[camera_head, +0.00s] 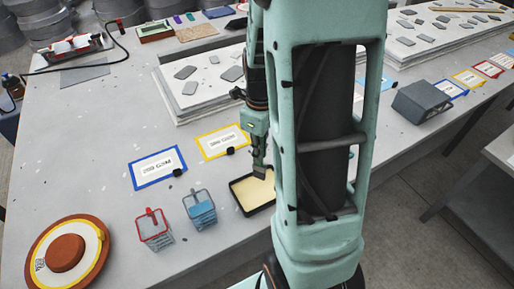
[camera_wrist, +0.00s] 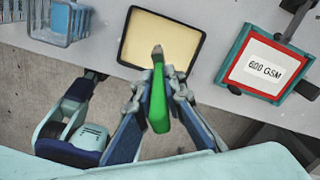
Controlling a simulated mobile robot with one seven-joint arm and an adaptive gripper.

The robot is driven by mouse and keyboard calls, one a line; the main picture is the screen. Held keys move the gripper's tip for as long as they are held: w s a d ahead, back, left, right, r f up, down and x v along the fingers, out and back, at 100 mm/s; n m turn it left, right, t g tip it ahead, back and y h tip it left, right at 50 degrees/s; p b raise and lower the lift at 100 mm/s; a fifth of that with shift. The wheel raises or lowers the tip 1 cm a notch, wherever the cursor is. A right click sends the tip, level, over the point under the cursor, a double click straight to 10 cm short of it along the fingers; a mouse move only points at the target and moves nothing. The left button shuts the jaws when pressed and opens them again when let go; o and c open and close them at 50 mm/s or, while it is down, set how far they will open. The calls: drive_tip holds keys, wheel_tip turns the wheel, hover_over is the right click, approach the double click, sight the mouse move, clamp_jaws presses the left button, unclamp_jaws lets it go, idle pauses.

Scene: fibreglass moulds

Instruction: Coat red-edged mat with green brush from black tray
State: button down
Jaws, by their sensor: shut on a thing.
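My gripper (camera_wrist: 157,88) is shut on the green brush (camera_wrist: 158,98), which points away from the wrist camera. The brush tip shows over the black tray (camera_wrist: 121,50), which holds a cream-coloured layer; I cannot tell whether it touches. In the head view my gripper (camera_head: 260,168) is at the black tray (camera_head: 236,197), and the brush is not clear there. A red-edged mat (camera_wrist: 262,64) marked 600 GSM lies right of the tray in the wrist view, with dark parts at its corners. My arm seems to hide that spot in the head view.
A red basket (camera_head: 155,232) and a blue basket (camera_head: 200,209) stand left of the tray. Blue-edged (camera_head: 157,167) and yellow-edged (camera_head: 222,141) mats lie behind. A round orange mould (camera_head: 66,254) is at front left. Another red-edged card (camera_head: 488,69) lies far right.

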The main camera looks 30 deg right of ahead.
sight(259, 170)
drive_tip(key=shift+f+b, duration=3.2)
drive_tip(key=shift+f, duration=1.1)
drive_tip(key=shift+r+p, duration=2)
drive_tip(key=shift+r, duration=0.2)
wheel_tip(259, 170, up, 5)
drive_tip(key=p, duration=0.4)
drive_tip(key=shift+p, duration=0.3)
